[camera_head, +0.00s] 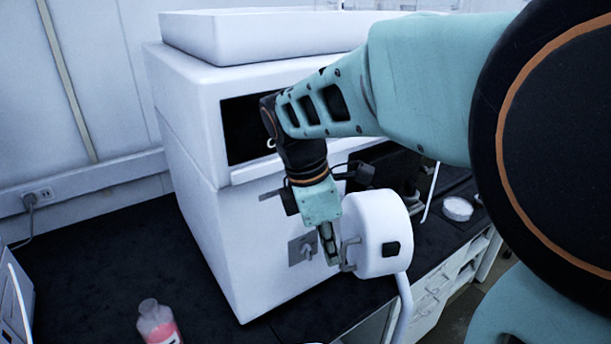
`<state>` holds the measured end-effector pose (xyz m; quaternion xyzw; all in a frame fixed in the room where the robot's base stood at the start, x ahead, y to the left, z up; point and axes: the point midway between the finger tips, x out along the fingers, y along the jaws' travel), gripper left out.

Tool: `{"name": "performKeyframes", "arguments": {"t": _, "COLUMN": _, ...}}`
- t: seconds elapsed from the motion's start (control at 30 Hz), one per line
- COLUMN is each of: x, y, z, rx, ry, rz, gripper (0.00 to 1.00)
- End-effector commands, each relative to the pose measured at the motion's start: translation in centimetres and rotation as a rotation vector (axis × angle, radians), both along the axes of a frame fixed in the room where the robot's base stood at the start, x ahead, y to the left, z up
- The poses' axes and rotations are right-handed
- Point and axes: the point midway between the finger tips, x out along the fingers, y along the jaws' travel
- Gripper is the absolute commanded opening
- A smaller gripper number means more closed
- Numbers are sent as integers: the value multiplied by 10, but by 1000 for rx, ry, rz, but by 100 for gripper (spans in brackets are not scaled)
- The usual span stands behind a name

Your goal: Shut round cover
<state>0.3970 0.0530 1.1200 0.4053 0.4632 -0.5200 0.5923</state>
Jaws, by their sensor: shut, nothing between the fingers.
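The round cover (382,232) is a white drum-shaped piece with a dark square on its face. It stands out from the front of the white instrument (225,215), at the right side of its lower front, and looks swung open. A metal latch-like bracket (349,254) sits on its left edge. My gripper (331,258) points down, shut, right beside this bracket and the cover's left edge. I cannot tell whether it touches them. A metal plate (302,248) shows on the instrument's front, just left of my gripper. My arm hides part of the instrument.
A bottle with pink liquid (157,322) stands on the dark bench (85,270) at the lower left. A white hose (404,300) hangs below the cover. A small white dish (457,208) lies on the bench at the right. Bench left of the instrument is mostly clear.

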Motion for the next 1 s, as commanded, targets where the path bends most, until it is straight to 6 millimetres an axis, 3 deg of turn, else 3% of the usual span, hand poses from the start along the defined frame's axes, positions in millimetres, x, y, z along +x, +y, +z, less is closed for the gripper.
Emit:
{"name": "performKeyframes", "arguments": {"t": 0.1, "x": 0, "y": -7, "z": -28, "rx": -1, "ry": 3, "rz": -2, "gripper": 0}}
{"name": "performKeyframes", "arguments": {"t": 0.27, "x": 1, "y": -17, "z": -55, "rx": 0, "ry": 1, "rz": -4, "gripper": 0}}
{"name": "performKeyframes", "arguments": {"t": 0.53, "x": 7, "y": -49, "z": -52, "rx": 0, "ry": -2, "rz": -4, "gripper": 0}}
{"name": "performKeyframes", "arguments": {"t": 1.0, "x": 7, "y": -53, "z": -52, "rx": 0, "ry": -2, "rz": 0, "gripper": 0}}
